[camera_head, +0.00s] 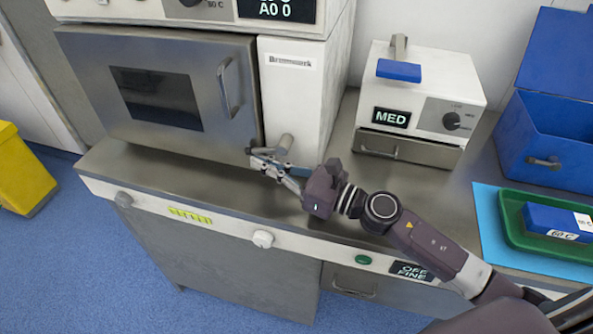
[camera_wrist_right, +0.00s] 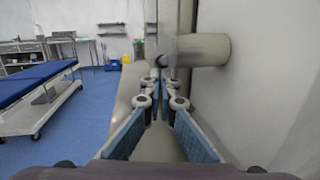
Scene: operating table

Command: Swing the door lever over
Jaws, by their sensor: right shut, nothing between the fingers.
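In the right wrist view the lever (camera_wrist_right: 205,49) is a thick grey cylinder just above and right of the shut fingertips (camera_wrist_right: 160,80). I cannot tell whether the fingers touch it. The door looks closed. My left gripper is not in view.
A vertical door handle (camera_head: 229,88) is left of the lever. A white MED unit (camera_head: 421,92) stands behind my right arm. A blue box (camera_head: 553,140) and a green tray (camera_head: 512,222) are on the right. The steel counter (camera_head: 190,184) before the door is clear.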

